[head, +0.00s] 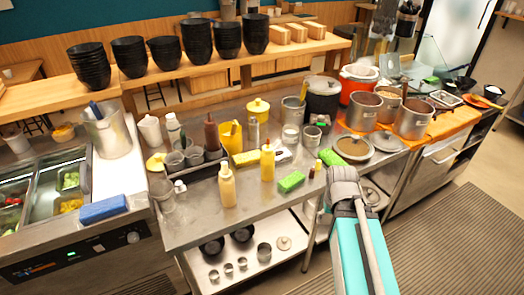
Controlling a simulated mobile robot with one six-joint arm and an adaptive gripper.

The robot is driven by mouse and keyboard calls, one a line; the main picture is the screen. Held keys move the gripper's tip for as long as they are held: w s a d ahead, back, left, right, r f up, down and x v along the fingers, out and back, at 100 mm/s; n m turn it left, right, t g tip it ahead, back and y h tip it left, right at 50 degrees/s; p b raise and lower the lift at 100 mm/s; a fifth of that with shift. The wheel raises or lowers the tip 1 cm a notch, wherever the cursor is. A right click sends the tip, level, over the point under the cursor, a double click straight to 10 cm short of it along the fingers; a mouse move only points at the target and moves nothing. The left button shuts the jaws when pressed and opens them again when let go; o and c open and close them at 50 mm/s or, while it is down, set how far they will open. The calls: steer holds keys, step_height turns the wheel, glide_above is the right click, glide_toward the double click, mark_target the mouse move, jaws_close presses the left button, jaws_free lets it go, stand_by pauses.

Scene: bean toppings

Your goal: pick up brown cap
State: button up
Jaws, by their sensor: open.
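I cannot clearly make out a separate brown cap. A dark brown squeeze bottle with a pointed brown top (211,133) stands upright among the cups at the left of the steel table. My gripper (342,174) is at the right end of the table, apart from the brown bottle. It is open, and nothing shows held in it. My arm hides part of the area below it.
A cream bottle (227,187), a yellow bottle (267,162) and a green sponge (291,181) stand or lie near the front of the steel table (205,225). Metal pots (412,122) stand at the right. Black bowl stacks (88,68) line the wooden shelf behind.

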mark_target(312, 169)
steer(key=w+a+r+m+p, duration=0.1)
steer(key=w+r+m+p, duration=0.1)
steer(key=w+m, duration=0.3)
steer(key=w+r+m+p, duration=0.3)
steer(key=w+m, duration=0.2)
steer(key=w, duration=0.9)
steer(key=w+a+r+m+p, duration=0.1)
steer(key=w+m, duration=0.4)
steer(key=w, duration=0.5)
steer(key=shift+a+r+p, duration=0.35)
steer(key=shift+r+p, duration=0.5)
steer(key=shift+r, duration=0.05)
steer(key=shift+w+f, duration=0.1)
steer(key=shift+f, duration=0.1)
step_height(312, 169, down, 8)
steer(key=b, duration=0.8)
steer(key=shift+f+b, duration=0.15)
steer(key=shift+b, duration=0.2)
steer(key=shift+f+b, duration=2.6)
